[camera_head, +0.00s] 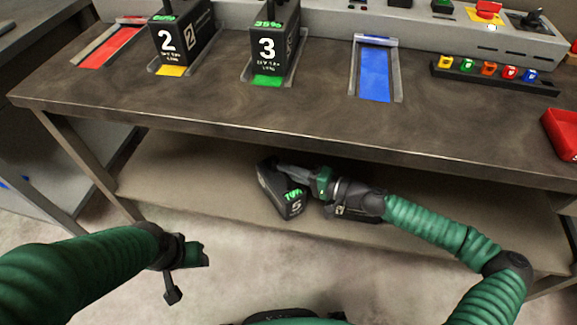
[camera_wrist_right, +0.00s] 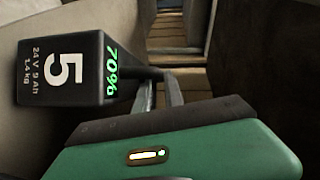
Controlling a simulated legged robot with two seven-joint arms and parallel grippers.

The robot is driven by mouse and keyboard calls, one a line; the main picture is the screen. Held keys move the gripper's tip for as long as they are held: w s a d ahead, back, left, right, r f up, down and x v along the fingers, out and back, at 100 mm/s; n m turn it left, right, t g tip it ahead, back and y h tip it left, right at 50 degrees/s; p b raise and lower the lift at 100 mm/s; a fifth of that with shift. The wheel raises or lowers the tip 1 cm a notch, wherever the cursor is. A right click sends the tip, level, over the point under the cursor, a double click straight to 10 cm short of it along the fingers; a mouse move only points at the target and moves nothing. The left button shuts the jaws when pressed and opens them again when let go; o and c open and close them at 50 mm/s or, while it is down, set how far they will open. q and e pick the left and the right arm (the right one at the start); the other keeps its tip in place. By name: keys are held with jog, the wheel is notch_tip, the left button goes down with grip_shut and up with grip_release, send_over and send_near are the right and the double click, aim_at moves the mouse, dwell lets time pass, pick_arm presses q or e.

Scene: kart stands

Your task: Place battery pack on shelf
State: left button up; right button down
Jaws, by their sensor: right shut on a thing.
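A black battery pack marked 5 (camera_head: 280,190) with a green 70% readout is at the lower shelf (camera_head: 190,180) under the bench. My right gripper (camera_head: 290,171) is shut on it near its top end. In the right wrist view the pack (camera_wrist_right: 62,70) lies sideways in the picture, with the right gripper's fingers (camera_wrist_right: 160,90) at its handle end. Whether the pack touches the shelf is unclear.
On the bench top (camera_head: 210,100) stand pack 2 (camera_head: 175,45) in a yellow slot and pack 3 (camera_head: 268,50) in a green slot. The red slot (camera_head: 110,47) and blue slot (camera_head: 375,75) are empty. The bench's front edge overhangs the shelf; its left part is clear.

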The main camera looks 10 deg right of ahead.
pick_arm(q)
jog(key=shift+f, duration=0.45)
pick_arm(e)
jog(key=shift+f, duration=0.75)
pick_arm(q)
jog(key=shift+f+b, duration=0.2)
jog(key=shift+b, duration=0.1)
pick_arm(e)
jog(key=shift+f, duration=0.3)
pick_arm(q)
jog(key=shift+s, duration=0.15)
pick_arm(e)
jog(key=c, duration=1.4)
grip_release()
jog(key=shift+s+f, duration=0.15)
jog(key=shift+f, duration=0.1)
jog(key=shift+c, duration=0.2)
jog(key=shift+r, duration=0.3)
pick_arm(q)
jog(key=p+v, duration=0.2)
jog(key=w+p+v, duration=0.1)
jog(key=p+v, duration=0.1)
jog(key=shift+r+p, duration=0.4)
jog(key=shift+r, duration=0.05)
pick_arm(e)
jog(key=v, duration=1.2)
jog(key=shift+r, duration=0.2)
